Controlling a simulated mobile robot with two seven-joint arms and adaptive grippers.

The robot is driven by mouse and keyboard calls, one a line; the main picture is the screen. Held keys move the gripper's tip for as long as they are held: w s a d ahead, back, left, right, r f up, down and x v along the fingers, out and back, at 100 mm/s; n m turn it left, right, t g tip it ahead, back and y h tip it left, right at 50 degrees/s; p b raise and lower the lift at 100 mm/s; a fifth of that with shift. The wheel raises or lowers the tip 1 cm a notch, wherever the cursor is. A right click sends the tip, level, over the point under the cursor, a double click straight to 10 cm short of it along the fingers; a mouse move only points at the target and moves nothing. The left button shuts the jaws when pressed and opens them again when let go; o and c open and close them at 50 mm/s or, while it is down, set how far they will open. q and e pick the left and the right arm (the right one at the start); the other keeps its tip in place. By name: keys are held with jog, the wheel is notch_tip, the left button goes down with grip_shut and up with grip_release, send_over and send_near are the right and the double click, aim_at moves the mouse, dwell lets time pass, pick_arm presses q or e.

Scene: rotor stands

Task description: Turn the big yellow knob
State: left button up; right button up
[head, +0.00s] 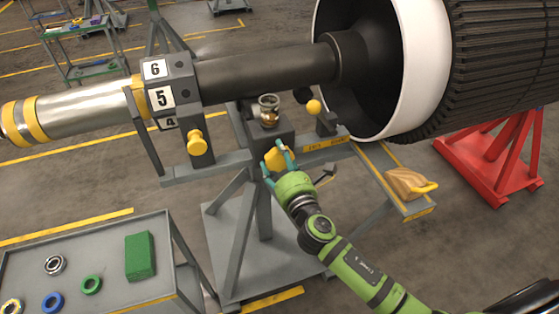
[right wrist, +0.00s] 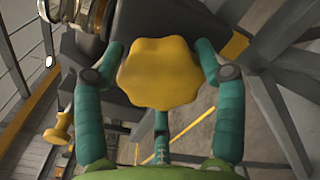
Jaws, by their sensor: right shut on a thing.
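The big yellow knob (head: 276,158) sits on the front of a dark box on the grey stand, below a small brass and glass fitting. My right gripper (head: 277,163) reaches it from the front. In the right wrist view the knob (right wrist: 160,73) is a lobed yellow disc that fills the space between the teal fingers. The fingers of my right gripper (right wrist: 159,70) are shut on it, one at each side. My left gripper is not in view.
A smaller yellow knob (head: 197,143) sits on the stand to the left, below the numbered block (head: 161,97). A yellow ball-topped lever (head: 314,107) stands to the right. A grey table (head: 110,235) with rings and a green block (head: 140,256) is at lower left. A red stand (head: 480,165) is at right.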

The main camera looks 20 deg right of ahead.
jog(key=m, duration=0.4)
jog(key=m+b, duration=0.1)
jog(key=m, duration=0.1)
jog(key=shift+w+d+r+m, duration=0.15)
jog(key=shift+d+r+m, duration=0.1)
jog(key=shift+r+m, duration=0.05)
jog(key=m, duration=0.6)
jog(key=shift+f, duration=0.15)
jog(key=shift+m, duration=0.5)
jog(key=shift+f, duration=0.1)
jog(key=o, duration=1.1)
jog(key=shift+d+f, duration=0.1)
jog(key=shift+f, duration=0.05)
jog(key=shift+s+f, duration=0.1)
jog(key=shift+s, duration=0.55)
jog(key=s, duration=1.1)
jog(key=shift+d, duration=0.15)
